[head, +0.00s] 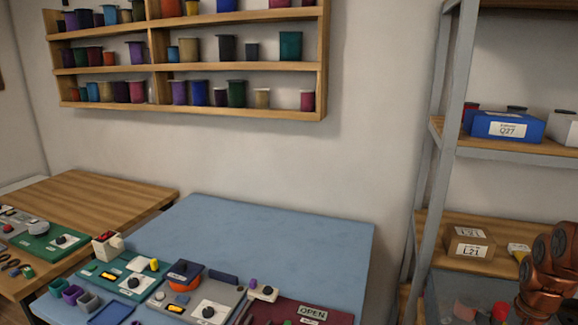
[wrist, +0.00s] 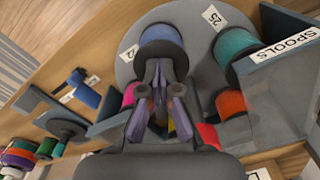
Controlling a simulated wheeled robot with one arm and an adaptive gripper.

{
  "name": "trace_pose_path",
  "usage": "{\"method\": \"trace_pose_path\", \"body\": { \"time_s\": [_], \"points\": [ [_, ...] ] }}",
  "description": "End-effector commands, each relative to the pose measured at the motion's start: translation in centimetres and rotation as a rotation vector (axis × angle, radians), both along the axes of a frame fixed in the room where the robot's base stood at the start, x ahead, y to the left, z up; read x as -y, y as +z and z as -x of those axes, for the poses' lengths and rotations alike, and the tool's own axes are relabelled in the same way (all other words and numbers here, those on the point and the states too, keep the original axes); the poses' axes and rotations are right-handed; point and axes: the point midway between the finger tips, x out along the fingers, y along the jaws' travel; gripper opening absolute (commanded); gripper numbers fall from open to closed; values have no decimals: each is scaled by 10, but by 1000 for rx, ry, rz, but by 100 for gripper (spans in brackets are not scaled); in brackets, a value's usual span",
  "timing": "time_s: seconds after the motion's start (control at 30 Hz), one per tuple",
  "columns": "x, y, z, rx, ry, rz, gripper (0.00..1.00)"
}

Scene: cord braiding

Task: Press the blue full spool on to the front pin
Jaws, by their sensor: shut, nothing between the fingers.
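In the wrist view a blue spool (wrist: 162,35) stands on a round grey plate (wrist: 128,60), straight ahead of my fingertips. My gripper (wrist: 160,72) is shut and empty, its tips at the near edge of this spool; whether they touch it I cannot tell. A second, smaller blue spool (wrist: 86,94) sits to the left, apart from my gripper. Which blue spool is the full one is not clear. No pin shows clearly, and the spool hides whatever is beneath it. My gripper is not visible in the head view.
The plate also carries a teal spool (wrist: 236,44) and an orange spool (wrist: 230,103). A grey bin labelled SPOOLS (wrist: 285,85) stands close on the right. A dark stand (wrist: 62,125) is at the left. The head view shows a blue bench (head: 290,240) and a metal shelf (head: 500,148).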

Motion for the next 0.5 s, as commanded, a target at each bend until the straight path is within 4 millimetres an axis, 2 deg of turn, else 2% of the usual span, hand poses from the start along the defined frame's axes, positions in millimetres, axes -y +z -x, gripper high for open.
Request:
{"method": "trace_pose_path", "body": {
  "time_s": [0.5],
  "points": [
    [0, -4, 0, -1, 0, -1, 0]
  ]
}}
